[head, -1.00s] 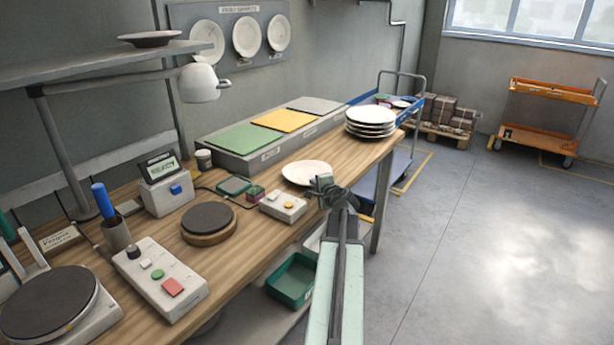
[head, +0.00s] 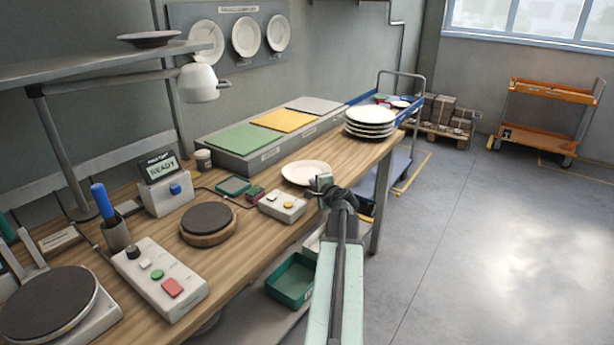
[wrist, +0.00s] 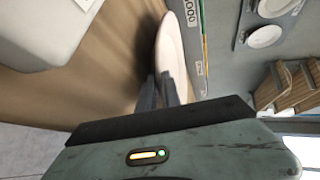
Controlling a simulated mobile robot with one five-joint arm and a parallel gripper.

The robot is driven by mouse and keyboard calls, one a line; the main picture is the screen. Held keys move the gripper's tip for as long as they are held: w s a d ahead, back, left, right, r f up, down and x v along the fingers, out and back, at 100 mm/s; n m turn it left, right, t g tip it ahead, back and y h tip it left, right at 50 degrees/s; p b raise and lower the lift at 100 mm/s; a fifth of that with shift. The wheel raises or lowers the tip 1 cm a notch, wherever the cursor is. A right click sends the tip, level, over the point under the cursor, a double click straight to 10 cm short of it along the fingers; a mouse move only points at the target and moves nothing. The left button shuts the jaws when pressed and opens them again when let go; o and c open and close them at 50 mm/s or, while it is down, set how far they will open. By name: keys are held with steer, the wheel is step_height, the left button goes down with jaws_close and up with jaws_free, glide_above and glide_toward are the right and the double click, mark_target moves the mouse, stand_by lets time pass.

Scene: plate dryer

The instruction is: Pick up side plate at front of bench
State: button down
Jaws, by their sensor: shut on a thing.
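The side plate (head: 305,172) is a small white plate at the front edge of the wooden bench, beside the box with yellow and white buttons. My gripper (head: 322,185) is at the plate's near right rim. In the wrist view the plate (wrist: 172,50) appears nearly edge-on, and the two dark fingers of my gripper (wrist: 165,90) are closed on its rim. I cannot tell whether the plate is clear of the bench top.
A stack of white plates (head: 370,120) stands at the bench's far right end. The button box (head: 283,205) is just left of my gripper. Green, yellow and grey pads (head: 283,120) lie behind. A green bin (head: 292,282) sits below.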

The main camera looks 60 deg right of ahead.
steer(key=shift+r, duration=0.1)
step_height(320, 180, up, 10)
steer(key=p, duration=1)
